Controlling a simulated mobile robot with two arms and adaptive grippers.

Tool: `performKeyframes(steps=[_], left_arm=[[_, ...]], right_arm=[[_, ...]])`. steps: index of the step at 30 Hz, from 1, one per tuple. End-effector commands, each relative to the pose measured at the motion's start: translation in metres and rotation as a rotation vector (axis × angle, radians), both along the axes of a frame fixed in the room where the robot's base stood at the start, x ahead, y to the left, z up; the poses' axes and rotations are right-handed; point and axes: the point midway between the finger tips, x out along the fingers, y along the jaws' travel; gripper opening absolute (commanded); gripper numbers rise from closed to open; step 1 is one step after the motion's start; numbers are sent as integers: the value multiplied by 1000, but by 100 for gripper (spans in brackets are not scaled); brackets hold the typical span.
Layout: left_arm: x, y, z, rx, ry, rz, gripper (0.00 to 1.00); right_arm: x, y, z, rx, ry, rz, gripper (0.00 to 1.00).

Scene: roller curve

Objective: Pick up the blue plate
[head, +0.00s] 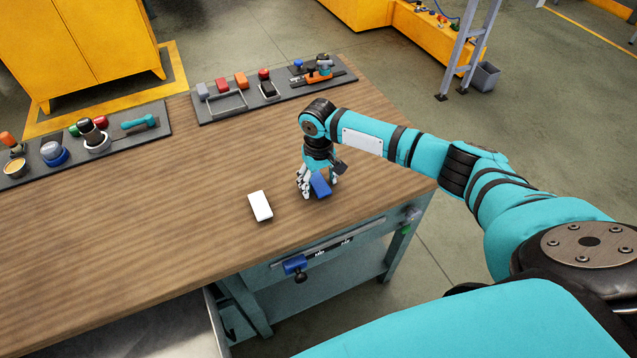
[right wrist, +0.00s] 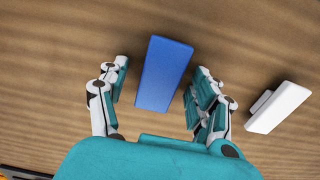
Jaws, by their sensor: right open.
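The blue plate (head: 320,186) is a small flat rectangular block on the wooden table near its front right edge. In the right wrist view, the blue plate (right wrist: 164,73) lies between the two fingers of my right gripper (right wrist: 160,92). The fingers are open, with a narrow gap visible on each side of the plate. In the head view my right gripper (head: 318,188) points down over the plate and partly hides it. My left gripper is not in view.
A white block (head: 260,206) lies left of the blue plate; it also shows in the right wrist view (right wrist: 279,108). Dark trays with parts (head: 275,92) line the table's back edge. The wooden table (head: 130,230) is clear on the left.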

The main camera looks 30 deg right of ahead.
Motion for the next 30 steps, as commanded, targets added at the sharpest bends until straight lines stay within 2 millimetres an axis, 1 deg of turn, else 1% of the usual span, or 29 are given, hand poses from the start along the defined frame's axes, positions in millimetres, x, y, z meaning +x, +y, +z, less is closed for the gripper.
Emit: performKeyframes(steps=[8,9,21,23,30], left_arm=[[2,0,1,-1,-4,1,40],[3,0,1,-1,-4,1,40],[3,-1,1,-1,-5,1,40],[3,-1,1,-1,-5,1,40],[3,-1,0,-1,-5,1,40]], right_arm=[[0,0,-1,0,0,1,65],[0,0,-1,0,0,1,64],[0,0,-1,0,0,1,12],[0,0,-1,0,0,1,5],[0,0,0,0,-1,1,5]])
